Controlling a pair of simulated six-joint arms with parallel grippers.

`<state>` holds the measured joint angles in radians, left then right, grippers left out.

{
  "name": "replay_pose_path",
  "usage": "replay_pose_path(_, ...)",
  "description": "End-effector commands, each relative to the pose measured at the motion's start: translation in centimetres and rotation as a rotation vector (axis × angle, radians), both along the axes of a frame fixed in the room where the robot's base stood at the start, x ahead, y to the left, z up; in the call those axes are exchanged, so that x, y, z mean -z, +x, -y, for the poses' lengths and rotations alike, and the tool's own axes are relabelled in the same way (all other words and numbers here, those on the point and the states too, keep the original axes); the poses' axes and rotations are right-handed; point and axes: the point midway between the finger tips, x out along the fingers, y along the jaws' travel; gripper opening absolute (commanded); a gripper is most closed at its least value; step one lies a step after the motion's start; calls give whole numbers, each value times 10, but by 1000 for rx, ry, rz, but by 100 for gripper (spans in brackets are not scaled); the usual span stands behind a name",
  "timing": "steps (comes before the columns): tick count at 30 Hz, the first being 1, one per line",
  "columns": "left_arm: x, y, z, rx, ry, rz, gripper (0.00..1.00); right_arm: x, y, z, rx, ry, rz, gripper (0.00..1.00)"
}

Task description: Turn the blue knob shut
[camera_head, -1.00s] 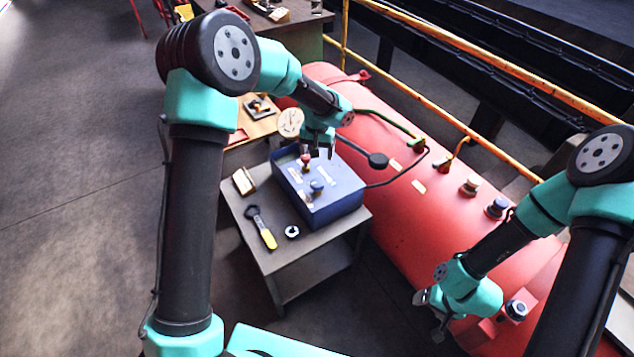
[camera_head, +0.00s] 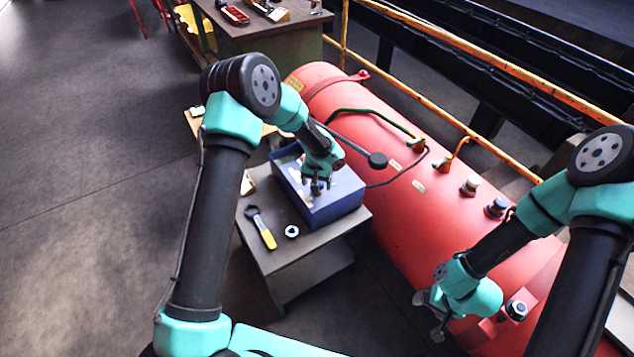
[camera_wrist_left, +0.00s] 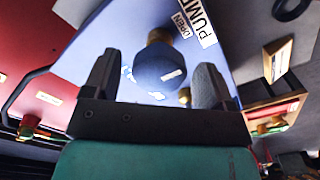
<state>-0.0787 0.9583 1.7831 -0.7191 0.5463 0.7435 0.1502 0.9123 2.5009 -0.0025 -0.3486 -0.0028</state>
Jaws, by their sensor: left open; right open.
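The blue knob (camera_wrist_left: 160,68) stands on top of the blue box (camera_head: 335,208), with a label reading OPEN and PUMP beside it in the left wrist view. My left gripper (camera_head: 316,185) is over the box at the knob; its fingers (camera_wrist_left: 157,82) are open, one on each side of the knob, with gaps showing between. In the head view the knob is largely covered by the gripper. My right gripper (camera_head: 432,312) is open and empty, low at the right beside the red tank, far from the box.
The box sits on a small grey table (camera_head: 284,258) with a yellow-handled wrench (camera_head: 261,228) and a metal nut (camera_head: 292,231) at its front. The red tank (camera_head: 405,215) with valves and pipes is close on the right. A black round-ended lever (camera_head: 377,160) reaches near the box.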

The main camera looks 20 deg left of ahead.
Motion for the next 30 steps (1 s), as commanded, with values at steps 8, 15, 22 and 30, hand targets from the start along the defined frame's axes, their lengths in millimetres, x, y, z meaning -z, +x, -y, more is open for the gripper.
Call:
replay_pose_path(8,1,0,0,0,0,0,78,0,0,0,0,0,0,72)
replay_pose_path(15,1,0,0,-1,0,0,56,0,0,0,0,0,0,72)
replay_pose_path(22,1,0,0,-1,0,0,34,0,0,0,0,0,0,72)
replay_pose_path(30,1,0,0,8,0,0,29,0,0,0,0,0,0,72)
